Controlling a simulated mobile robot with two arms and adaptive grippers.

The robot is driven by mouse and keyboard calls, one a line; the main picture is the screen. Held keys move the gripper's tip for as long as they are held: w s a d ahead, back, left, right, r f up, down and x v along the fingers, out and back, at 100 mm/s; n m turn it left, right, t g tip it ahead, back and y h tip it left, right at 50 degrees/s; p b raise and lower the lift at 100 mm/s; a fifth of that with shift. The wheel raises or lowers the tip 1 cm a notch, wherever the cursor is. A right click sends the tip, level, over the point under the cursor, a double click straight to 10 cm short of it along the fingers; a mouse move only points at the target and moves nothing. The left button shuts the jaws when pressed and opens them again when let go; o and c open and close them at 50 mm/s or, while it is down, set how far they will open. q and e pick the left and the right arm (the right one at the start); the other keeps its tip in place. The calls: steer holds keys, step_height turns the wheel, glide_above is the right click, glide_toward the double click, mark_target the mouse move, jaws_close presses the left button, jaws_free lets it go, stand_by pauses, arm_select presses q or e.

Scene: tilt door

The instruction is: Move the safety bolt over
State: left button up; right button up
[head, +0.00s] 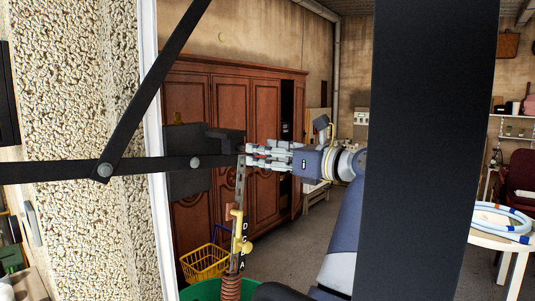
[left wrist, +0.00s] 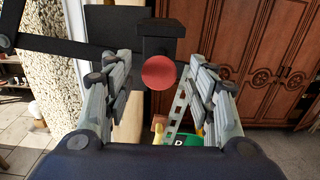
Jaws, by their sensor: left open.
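The safety bolt shows in the left wrist view as a red round knob (left wrist: 159,72) under a black bracket (left wrist: 160,30). In the head view the black bracket (head: 226,141) stands out from a dark plate (head: 187,180) by the door frame; the red knob is hidden there. My left gripper (head: 252,156) points left at the bracket in the head view. In the left wrist view its two fingers are spread, one on each side of the red knob, with a gap on both sides. My right gripper is not in view.
Black linkage bars (head: 150,168) cross the left side, and a wide black post (head: 430,150) blocks the right. A perforated strip with a yellow fitting (head: 237,222) hangs below the gripper. Wooden cabinets (head: 232,105) and a yellow basket (head: 204,264) stand behind.

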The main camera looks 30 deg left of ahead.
arm_select(q)
steer(key=d, duration=0.7)
steer(key=shift+s+d, duration=0.2)
steer(key=shift+d, duration=0.15)
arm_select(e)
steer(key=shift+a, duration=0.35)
arm_select(q)
steer(key=shift+a, duration=0.1)
